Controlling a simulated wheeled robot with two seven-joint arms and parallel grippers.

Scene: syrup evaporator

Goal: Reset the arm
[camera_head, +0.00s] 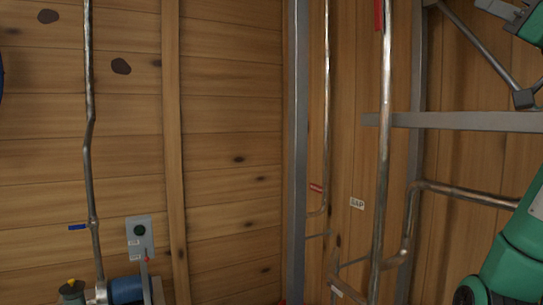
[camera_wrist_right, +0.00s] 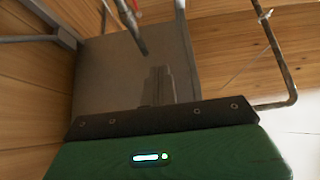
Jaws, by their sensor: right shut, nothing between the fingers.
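My right gripper (camera_wrist_right: 160,75) shows in the right wrist view, beyond its green housing and dark bracket. Its dark fingers are together with nothing seen between them, against a flat grey surface. In the head view, part of my green right arm (camera_head: 515,250) rises along the right edge. Its green and grey end (camera_head: 505,10) is at the upper right corner, cut off by the frame. My left gripper is not in view.
Vertical metal pipes (camera_head: 385,130) and a grey post (camera_head: 297,150) stand before the plank wall (camera_head: 230,120). A grey horizontal bar (camera_head: 460,121) reaches in near my right arm. A switch box (camera_head: 140,238) and a blue cylinder (camera_head: 126,290) are at lower left.

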